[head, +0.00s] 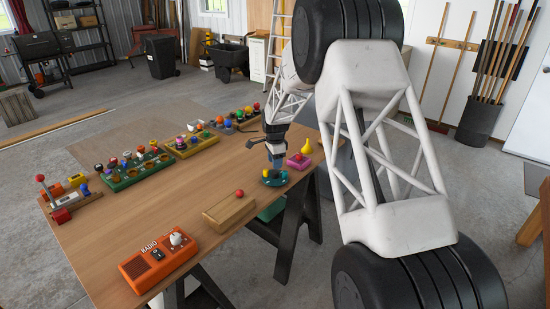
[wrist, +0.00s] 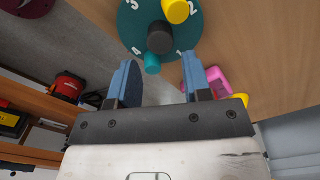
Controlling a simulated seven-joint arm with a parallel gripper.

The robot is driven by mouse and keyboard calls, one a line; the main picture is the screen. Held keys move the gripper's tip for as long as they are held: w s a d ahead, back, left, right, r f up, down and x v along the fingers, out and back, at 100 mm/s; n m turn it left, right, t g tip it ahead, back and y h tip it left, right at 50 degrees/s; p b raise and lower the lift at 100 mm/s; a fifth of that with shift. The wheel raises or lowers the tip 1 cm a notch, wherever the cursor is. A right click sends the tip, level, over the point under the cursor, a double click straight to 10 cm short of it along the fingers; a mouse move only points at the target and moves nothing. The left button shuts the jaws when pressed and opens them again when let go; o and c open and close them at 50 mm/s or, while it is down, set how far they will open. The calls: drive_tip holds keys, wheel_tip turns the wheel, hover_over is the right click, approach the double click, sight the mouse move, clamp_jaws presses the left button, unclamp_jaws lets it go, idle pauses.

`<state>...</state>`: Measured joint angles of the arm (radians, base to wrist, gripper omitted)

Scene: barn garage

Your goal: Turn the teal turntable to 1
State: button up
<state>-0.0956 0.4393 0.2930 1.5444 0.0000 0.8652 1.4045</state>
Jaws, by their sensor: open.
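The teal turntable (head: 274,181) lies near the table's right edge in the head view, under my gripper (head: 275,162). In the wrist view the turntable (wrist: 131,28) is cut off by the top edge. It carries the numbers 1, 2, 3 and 4. A dark round knob (wrist: 160,38) stands at its middle, and a yellow peg (wrist: 176,10) stands near the 2. A teal knob (wrist: 152,63) sits at the rim between the 4 and the 1. My gripper (wrist: 158,76) is open, its blue fingers apart on either side of the teal knob's line. Contact cannot be told.
A pink block (head: 299,161) with a yellow pear-shaped piece (head: 306,147) stands close behind the turntable. A wooden box (head: 230,211) with a red knob and an orange radio (head: 158,262) stand toward the front. Trays with colored pieces line the far side.

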sight(275, 172)
drive_tip(key=shift+f, duration=2)
drive_tip(key=c, duration=0.6)
drive_tip(key=shift+n, duration=2.5)
drive_tip(key=n, duration=0.4)
drive_tip(key=shift+n, duration=0.3)
drive_tip(key=n, duration=0.4)
drive_tip(key=shift+n, duration=2.7)
